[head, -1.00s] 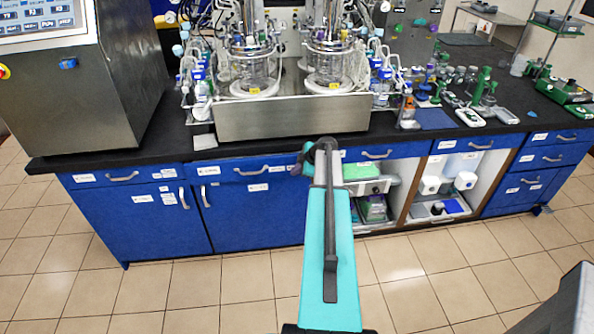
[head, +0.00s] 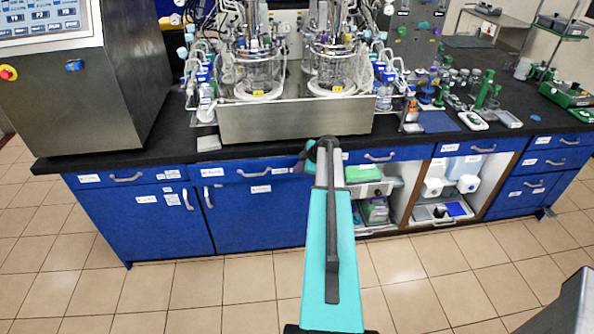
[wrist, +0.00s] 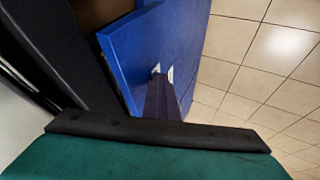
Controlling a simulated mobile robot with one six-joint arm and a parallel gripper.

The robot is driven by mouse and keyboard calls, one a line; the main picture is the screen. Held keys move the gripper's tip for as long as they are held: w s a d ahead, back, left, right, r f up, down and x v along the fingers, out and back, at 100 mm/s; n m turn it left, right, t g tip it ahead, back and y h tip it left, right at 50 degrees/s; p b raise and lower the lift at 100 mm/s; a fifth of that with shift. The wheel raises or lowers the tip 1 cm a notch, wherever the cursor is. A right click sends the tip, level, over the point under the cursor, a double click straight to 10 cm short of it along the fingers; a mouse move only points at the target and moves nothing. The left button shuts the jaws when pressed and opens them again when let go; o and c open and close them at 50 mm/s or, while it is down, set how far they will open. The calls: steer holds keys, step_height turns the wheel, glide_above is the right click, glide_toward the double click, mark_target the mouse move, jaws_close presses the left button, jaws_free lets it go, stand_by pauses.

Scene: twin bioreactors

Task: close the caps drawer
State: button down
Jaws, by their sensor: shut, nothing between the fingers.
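In the wrist view a blue drawer front (wrist: 165,40) stands out from the cabinet, with a strip of brown interior (wrist: 98,12) visible behind its top edge. I take it to be the caps drawer; no label is readable. My gripper (wrist: 163,76) is shut and empty, its dark fingers pointing at the blue front. The tips are at or very near its face; I cannot tell whether they touch. In the head view my arm and wrist hide the gripper and most of this drawer, at the counter's front edge near the middle.
The black counter (head: 110,162) carries glass bioreactors on a steel base (head: 295,120). Other blue drawers, one at the left (head: 110,178) and one under the counter's middle (head: 250,172), look shut. An open shelf bay (head: 400,205) lies to the right. The tiled floor (head: 200,290) in front is clear.

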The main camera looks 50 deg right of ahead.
steer(key=shift+w+d+b, duration=0.75)
steer(key=shift+w+b, duration=0.15)
steer(key=shift+b, duration=0.2)
steer(key=s+a+r+b, duration=0.2)
steer(key=s+r+b, duration=0.2)
steer(key=s+r, duration=0.4)
steer(key=shift+s+a+b, duration=0.35)
steer(key=shift+s+b, duration=0.05)
steer(key=shift+s, duration=0.15)
steer(key=shift+a+f, duration=0.1)
